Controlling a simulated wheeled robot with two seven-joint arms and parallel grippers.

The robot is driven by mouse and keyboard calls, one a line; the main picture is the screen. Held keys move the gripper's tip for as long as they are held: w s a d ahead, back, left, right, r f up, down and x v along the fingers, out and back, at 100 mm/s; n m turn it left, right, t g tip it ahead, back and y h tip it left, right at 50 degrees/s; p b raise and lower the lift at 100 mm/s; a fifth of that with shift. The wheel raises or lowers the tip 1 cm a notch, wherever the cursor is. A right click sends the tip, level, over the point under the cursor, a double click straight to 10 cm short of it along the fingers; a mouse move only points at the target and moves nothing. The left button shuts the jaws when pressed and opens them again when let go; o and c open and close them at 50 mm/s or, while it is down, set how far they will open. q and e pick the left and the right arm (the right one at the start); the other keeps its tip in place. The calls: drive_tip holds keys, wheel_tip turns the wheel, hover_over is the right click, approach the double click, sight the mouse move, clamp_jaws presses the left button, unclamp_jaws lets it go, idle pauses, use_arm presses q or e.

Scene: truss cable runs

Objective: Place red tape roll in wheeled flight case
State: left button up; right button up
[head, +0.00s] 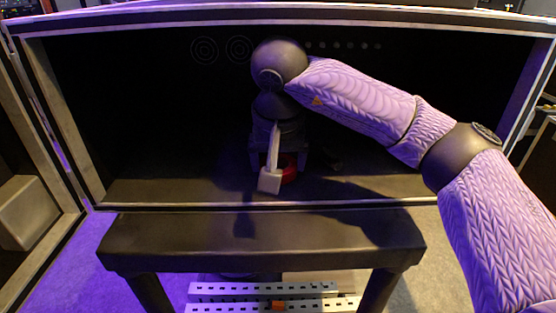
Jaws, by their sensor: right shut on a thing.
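The red tape roll (289,175) shows low in the middle of the head view, partly hidden behind my right gripper and a pale block on it. My right gripper (284,170) points down inside the open black flight case (150,190), just above or at its floor. It is shut on the red tape roll. I cannot tell whether the roll touches the case floor. My left gripper is not in view.
The case has a metal-edged rim and dark walls around my right arm. A dark bench (260,245) stands in front of it. Perforated metal rails (262,290) lie below the bench. A grey box (27,212) is at the left.

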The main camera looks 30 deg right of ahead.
drive_tip(key=o, duration=0.8)
drive_tip(key=shift+f, duration=0.1)
drive_tip(key=shift+o, duration=0.6)
drive_tip(key=shift+r, duration=0.3)
drive_tip(key=shift+s+a+r+p, duration=0.15)
drive_tip(key=shift+r+p, duration=0.25)
drive_tip(key=shift+r, duration=0.2)
drive_tip(key=s+a, duration=0.1)
drive_tip(key=s, duration=0.2)
drive_tip(key=s+a, duration=0.2)
drive_tip(key=s, duration=0.2)
drive_tip(key=s+a, duration=0.2)
drive_tip(key=s, duration=0.1)
drive_tip(key=shift+s+f, duration=0.15)
drive_tip(key=shift+s, duration=0.2)
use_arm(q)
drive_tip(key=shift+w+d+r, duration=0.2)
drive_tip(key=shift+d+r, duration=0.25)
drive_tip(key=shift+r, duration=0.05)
use_arm(e)
drive_tip(key=shift+s+a, duration=0.1)
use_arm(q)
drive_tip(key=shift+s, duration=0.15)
